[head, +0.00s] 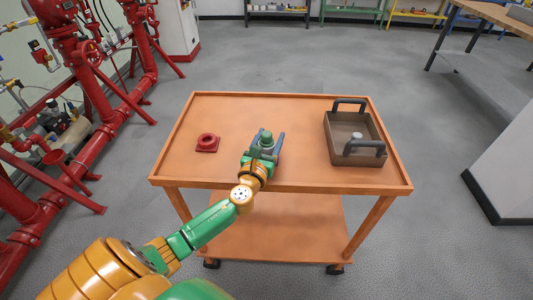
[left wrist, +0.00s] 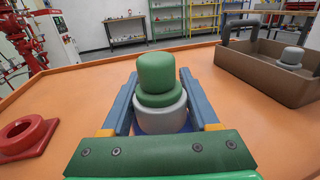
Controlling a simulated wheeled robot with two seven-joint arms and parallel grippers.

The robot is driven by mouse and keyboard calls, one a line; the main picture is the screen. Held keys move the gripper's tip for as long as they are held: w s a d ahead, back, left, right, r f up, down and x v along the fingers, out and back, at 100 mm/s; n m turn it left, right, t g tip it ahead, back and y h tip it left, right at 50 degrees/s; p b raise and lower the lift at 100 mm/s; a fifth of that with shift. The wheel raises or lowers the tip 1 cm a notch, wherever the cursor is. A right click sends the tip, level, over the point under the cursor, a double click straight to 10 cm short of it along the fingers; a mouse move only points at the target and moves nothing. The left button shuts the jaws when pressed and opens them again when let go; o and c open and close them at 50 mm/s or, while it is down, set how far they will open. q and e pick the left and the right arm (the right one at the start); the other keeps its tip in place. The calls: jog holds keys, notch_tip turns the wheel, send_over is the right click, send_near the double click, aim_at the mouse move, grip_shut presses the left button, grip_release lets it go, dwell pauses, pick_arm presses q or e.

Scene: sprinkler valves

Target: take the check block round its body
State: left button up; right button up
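The check block, as I take it, is a green-capped piece with a grey body (left wrist: 160,112), upright in the middle of the left wrist view. Its green top (head: 266,137) shows in the head view over the cart top. My left gripper (head: 267,143) has its two blue fingers on either side of the body, low beside it. The fingers stand wide apart, and I see no clear grip; any contact is hard to make out. Something blue shows under the body, mostly hidden by the gripper's green palm. My right gripper is not in view.
The orange cart top (head: 225,110) carries a red ring-shaped piece (head: 207,142) at left and a brown tray (head: 354,151) with dark handles at right. A grey piece (head: 356,137) stands in the tray. Red pipes (head: 85,110) stand at left.

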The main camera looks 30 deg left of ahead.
pick_arm(q)
grip_shut()
